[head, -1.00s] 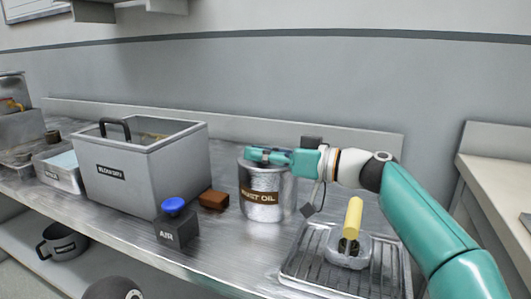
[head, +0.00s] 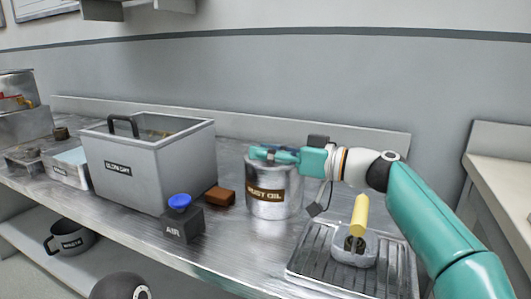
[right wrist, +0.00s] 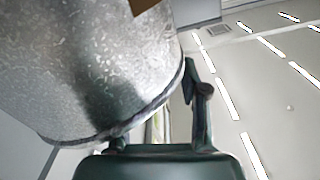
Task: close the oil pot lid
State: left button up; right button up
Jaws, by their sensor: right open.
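The oil pot (head: 273,207) is a shiny metal cylinder with a brown label ending in "OIL". It stands upright on the bench, right of centre in the head view. My right gripper (head: 265,154) reaches in from the right, with its fingers open over the pot's top rim. It hides most of the mouth, so I cannot make out the lid or its angle. In the right wrist view, the pot's wall (right wrist: 90,70) fills the upper left, close to the open fingers. I cannot tell whether they touch. My left gripper is out of view.
A large grey open box (head: 145,170) stands to the left. A brown block (head: 219,196) and a dark AIR block with a blue knob (head: 180,201) sit between. A ribbed tray (head: 308,262) holding a yellow-handled tool (head: 359,217) lies front right.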

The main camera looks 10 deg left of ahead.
jog(key=s+d, duration=0.1)
jog(key=d, duration=0.7)
jog(key=shift+f, duration=0.3)
jog(key=shift+s, duration=0.15)
jog(key=s+d+b, duration=0.2)
jog(key=s+d, duration=0.1)
jog(key=d, duration=1.6)
jog(key=shift+s+r, duration=0.2)
jog(key=shift+r, duration=0.1)
dwell(0.9)
dwell(0.4)
